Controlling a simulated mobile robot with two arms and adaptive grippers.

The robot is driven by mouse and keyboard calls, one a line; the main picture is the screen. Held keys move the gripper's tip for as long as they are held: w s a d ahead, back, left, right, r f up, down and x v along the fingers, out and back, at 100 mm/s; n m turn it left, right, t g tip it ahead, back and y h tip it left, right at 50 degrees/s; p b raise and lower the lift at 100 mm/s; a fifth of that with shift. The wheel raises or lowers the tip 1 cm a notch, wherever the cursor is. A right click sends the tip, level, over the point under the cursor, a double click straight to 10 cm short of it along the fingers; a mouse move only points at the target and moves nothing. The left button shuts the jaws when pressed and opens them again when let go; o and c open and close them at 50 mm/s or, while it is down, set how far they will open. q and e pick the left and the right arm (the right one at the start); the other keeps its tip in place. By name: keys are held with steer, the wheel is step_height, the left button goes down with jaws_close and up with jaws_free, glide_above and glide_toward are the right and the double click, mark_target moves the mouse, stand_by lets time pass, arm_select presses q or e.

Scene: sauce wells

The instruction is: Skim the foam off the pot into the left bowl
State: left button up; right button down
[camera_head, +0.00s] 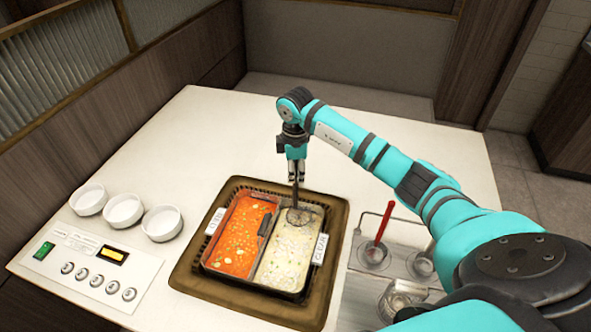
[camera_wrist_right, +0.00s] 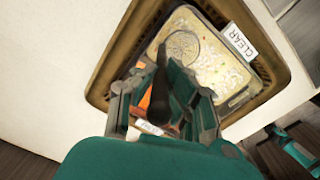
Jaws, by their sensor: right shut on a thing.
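My right gripper (camera_head: 296,172) is shut on the dark handle of a skimmer (camera_head: 298,216). The skimmer points down, and its round mesh head is at the far end of the pot's pale CLEAR side. The mesh (camera_wrist_right: 183,45) also shows in the right wrist view, over the pale broth. The pot (camera_head: 252,287) has two compartments, red broth at left and pale broth with whitish foam (camera_head: 288,250) at right. The leftmost white bowl (camera_head: 88,199) stands at the left of the counter and looks empty. My left gripper is not in view.
Two more white bowls, a middle one (camera_head: 123,210) and a right one (camera_head: 162,223), stand beside it. A control panel (camera_head: 88,268) lies in front. A red-handled utensil (camera_head: 385,222) stands in a metal holder right of the pot. The counter behind the pot is clear.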

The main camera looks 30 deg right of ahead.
steer(key=shift+f+b, duration=1.05)
steer(key=shift+f, duration=1)
steer(key=shift+s+a+r+p, duration=0.1)
steer(key=shift+s+a+p, duration=0.4)
steer(key=shift+a+p, duration=0.1)
steer(key=shift+s+a+p, duration=1.5)
steer(key=shift+a, duration=0.25)
steer(key=shift+s+a+p, duration=2.7)
steer(key=shift+s+a, duration=0.85)
steer(key=shift+a, duration=0.65)
step_height(320, 180, up, 7)
steer(key=p, duration=0.6)
steer(key=shift+r, duration=0.1)
